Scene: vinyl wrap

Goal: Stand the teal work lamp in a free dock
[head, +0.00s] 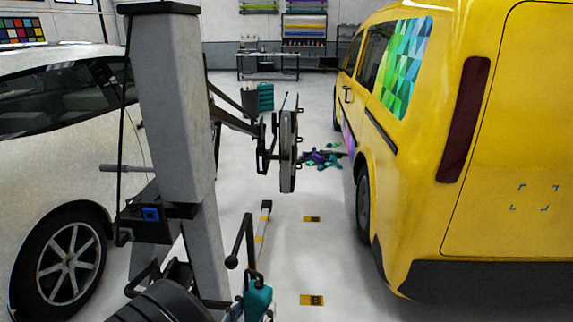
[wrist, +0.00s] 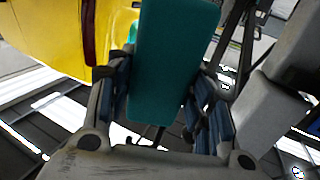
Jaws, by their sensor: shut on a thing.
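The teal work lamp shows in the wrist view (wrist: 172,55) as a flat teal block reaching up between the fingers. My gripper (wrist: 163,98) is shut on it, with blue-grey pads on both sides. In the head view a teal block (head: 258,299) at the bottom, left of centre, looks like the same lamp, beside dark parts. My gripper is not clear there. Two small yellow floor plates, one nearer (head: 312,300) and one farther (head: 312,219), lie on the floor; I cannot tell whether they are docks. No lamp stands on either.
A yellow van (head: 480,130) fills the right and a white car (head: 60,160) the left. A grey post (head: 175,110) with jutting metal arms stands between them. A pile of purple and teal scraps (head: 322,157) lies near the van.

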